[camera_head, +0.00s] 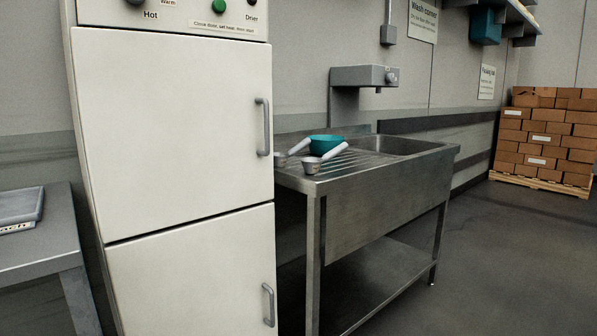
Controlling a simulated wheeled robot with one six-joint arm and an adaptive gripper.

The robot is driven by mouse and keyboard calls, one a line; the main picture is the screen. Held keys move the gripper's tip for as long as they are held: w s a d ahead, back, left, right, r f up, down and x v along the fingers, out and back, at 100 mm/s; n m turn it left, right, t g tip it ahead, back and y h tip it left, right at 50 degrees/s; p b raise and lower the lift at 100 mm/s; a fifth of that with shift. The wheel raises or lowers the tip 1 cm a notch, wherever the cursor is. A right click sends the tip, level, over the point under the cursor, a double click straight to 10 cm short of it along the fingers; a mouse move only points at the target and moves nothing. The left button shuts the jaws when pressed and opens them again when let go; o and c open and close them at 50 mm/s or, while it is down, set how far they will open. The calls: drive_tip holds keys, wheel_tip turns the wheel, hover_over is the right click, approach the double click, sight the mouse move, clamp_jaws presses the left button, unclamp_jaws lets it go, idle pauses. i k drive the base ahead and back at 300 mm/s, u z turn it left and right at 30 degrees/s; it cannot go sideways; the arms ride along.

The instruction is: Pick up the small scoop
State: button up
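Two grey metal scoops with pale handles lie on the ribbed drainboard at the left end of the steel sink unit (385,190). The front scoop (312,167) has its cup near the front edge and its handle pointing up to the right. The other scoop (281,160) is further left, partly hidden by the white cabinet, with its handle also pointing up to the right. A teal bowl-like vessel (327,142) sits just behind them. I cannot tell for sure which scoop is the small one. My gripper is not in view.
A tall white cabinet (175,130) with two closed doors stands close on the left, beside the sink unit. A grey table (50,255) is at far left. A wall tap unit (365,77) overhangs the sink. Stacked boxes (548,135) stand back right. The right floor is clear.

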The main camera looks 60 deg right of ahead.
sight(311, 165)
drive_tip(key=k, duration=1.2)
drive_tip(key=z, duration=0.8)
drive_tip(key=i, duration=0.55)
drive_tip(key=z, duration=0.8)
drive_tip(key=i, duration=0.95)
drive_tip(key=u, duration=0.25)
